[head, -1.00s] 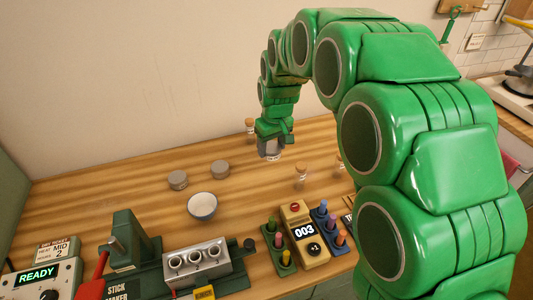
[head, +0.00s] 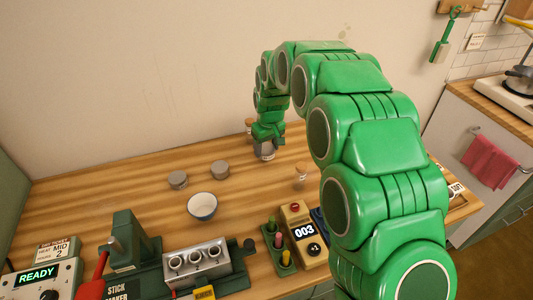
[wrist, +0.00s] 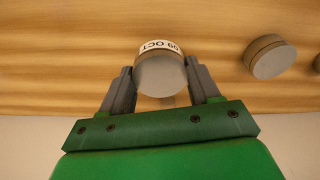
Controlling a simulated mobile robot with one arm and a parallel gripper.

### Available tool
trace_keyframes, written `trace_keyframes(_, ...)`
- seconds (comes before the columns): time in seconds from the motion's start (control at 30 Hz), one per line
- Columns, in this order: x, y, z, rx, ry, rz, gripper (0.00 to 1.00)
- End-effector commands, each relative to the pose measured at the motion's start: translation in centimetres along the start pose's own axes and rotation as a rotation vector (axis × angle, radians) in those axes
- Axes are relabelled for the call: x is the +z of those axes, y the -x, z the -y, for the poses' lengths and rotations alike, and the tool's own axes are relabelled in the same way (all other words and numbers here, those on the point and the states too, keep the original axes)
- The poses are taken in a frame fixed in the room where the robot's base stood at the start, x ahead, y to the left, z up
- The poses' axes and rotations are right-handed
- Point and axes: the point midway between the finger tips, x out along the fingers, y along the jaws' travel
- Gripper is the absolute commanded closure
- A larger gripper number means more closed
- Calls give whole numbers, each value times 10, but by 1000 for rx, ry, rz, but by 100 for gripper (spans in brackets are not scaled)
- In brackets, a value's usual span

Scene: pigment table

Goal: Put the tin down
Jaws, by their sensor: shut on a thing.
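The tin (wrist: 160,75) is a grey-lidded cylinder with a white label reading "09 OCT", seen upside down in the wrist view. My gripper (wrist: 160,82) is shut on it, one finger on each side. In the head view my gripper (head: 266,145) holds the tin (head: 265,154) over the back middle of the wooden table (head: 110,205). I cannot tell whether the tin's base touches the table. Two similar grey tins (head: 178,180) (head: 220,168) stand to the left of it.
A white bowl (head: 202,206) stands in front of the two tins. A corked jar (head: 300,177) is right of my gripper, and another jar (head: 249,126) is behind it. The back left is clear.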

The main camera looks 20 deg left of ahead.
Motion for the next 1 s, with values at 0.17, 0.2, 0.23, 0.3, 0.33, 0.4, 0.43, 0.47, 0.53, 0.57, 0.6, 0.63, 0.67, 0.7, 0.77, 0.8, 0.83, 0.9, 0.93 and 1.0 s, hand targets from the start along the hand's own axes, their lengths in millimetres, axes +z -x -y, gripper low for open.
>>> trace_keyframes(0.17, -1, -16, -1, -1, 0, 3, 70)
trace_keyframes(0.2, 0, -22, -1, -2, 0, 3, 70)
trace_keyframes(0.23, 0, -26, -1, -2, 0, 2, 70)
trace_keyframes(0.3, 0, -33, -1, -1, -1, 0, 70)
trace_keyframes(0.33, 0, -34, -1, -1, -1, -1, 70)
trace_keyframes(0.4, 0, -35, -2, 0, -1, -2, 70)
trace_keyframes(0.43, 0, -35, -2, 0, -1, -2, 70)
trace_keyframes(0.47, 0, -35, -2, 0, -1, -2, 70)
trace_keyframes(0.53, 0, -35, -2, 0, -1, -2, 70)
trace_keyframes(0.57, 0, -35, -2, 0, -1, -2, 70)
trace_keyframes(0.6, 0, -35, -2, 0, -1, -1, 70)
trace_keyframes(0.63, 0, -36, -2, 0, -1, -1, 70)
trace_keyframes(0.67, 1, -36, -2, 0, -1, -1, 70)
trace_keyframes(0.7, 1, -37, -2, 0, -1, -1, 70)
trace_keyframes(0.77, 1, -38, -1, 0, -1, -1, 36)
trace_keyframes(0.8, 1, -38, -1, 0, -1, -1, 29)
trace_keyframes(0.83, 1, -38, -1, 0, -1, -1, 25)
trace_keyframes(0.9, 1, -38, -1, 0, -1, -1, 14)
trace_keyframes(0.93, 1, -38, -1, 0, -1, -1, 13)
trace_keyframes(1.0, 1, -38, -1, 0, -1, 0, 13)
